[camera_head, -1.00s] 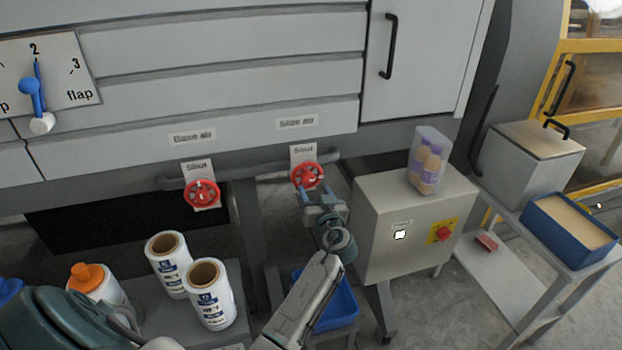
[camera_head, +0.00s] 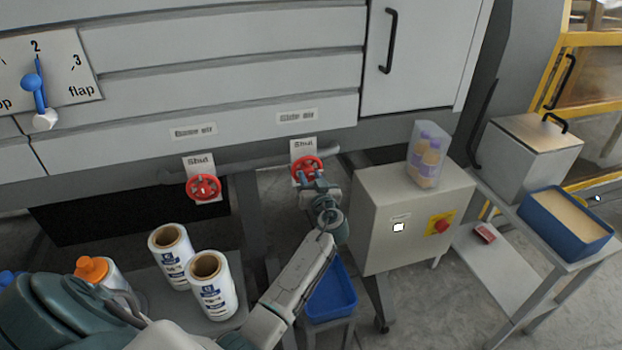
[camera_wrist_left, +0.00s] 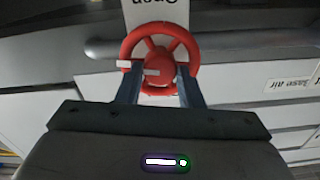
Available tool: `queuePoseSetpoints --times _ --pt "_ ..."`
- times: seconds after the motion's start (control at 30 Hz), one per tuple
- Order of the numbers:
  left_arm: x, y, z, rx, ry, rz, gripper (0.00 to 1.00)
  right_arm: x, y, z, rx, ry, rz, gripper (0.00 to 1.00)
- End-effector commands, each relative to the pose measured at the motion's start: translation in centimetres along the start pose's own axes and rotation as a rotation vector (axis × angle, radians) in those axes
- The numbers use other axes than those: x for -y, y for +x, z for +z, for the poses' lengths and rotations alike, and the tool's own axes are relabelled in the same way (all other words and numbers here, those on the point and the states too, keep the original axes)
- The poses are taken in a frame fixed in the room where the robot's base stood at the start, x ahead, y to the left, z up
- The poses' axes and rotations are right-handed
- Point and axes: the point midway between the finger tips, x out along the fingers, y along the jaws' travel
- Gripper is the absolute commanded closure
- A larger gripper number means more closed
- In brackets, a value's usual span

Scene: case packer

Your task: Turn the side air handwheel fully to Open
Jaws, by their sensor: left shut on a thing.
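The side air handwheel (camera_head: 305,163) is a red spoked wheel under the "Side air" label, with a "Shut" plate just above it. My left gripper (camera_head: 311,180) is at the wheel's lower part, shut on it. In the left wrist view the red handwheel (camera_wrist_left: 160,36) fills the upper middle, and the two fingers of my left gripper (camera_wrist_left: 160,85) reach its lower rim and hub area. A white mark shows on the left of the wheel. My right gripper is not in view.
The red base air handwheel (camera_head: 204,188) is to the left on the same grey pipe. A grey control box (camera_head: 375,235) with a red button stands close at right, a clear tub (camera_head: 427,155) on top.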

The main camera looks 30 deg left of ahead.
Motion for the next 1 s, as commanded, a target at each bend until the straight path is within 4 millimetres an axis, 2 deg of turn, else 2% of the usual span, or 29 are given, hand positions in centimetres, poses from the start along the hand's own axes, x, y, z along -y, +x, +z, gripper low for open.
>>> queuePoseSetpoints --times 0.37,0.7,1.0 --pt "-0.1 0.0 0.3 0.0 0.123 0.001 0.89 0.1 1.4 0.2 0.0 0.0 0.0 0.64" --pt "-0.1 0.0 0.3 -0.001 0.418 0.001 0.89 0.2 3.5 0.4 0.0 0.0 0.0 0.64" --pt "-0.1 0.0 0.1 0.0 0.704 0.001 0.89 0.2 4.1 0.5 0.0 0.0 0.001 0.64"
